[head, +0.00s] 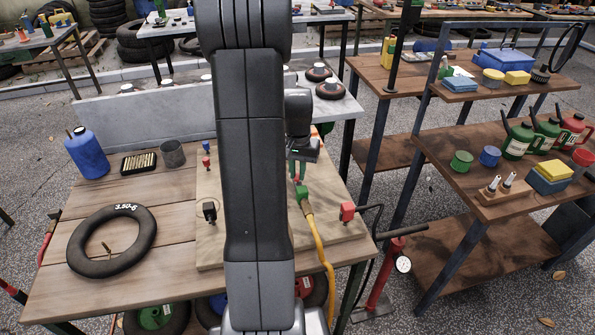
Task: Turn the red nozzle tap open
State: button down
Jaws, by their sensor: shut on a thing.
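My gripper (300,160) is over the right part of the workbench, beside my arm, which crosses the middle of the head view. Its jaws are shut on what looks like the upper part of a green nozzle (296,170); the fingertips are small and partly hidden. A yellow hose (318,245) runs from the nozzle down over the bench's front edge. An orange-red piece (316,132) shows just behind the gripper.
A red floor pump (378,290) stands beside the bench's right edge.

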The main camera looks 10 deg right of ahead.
aim_at(297, 175)
jog(key=n, duration=0.4)
jog(key=shift+n, duration=0.4)
dwell(0.4)
jog(key=c, duration=1.4)
grip_release()
notch_tip(297, 175, up, 14)
jog(key=shift+f, duration=0.2)
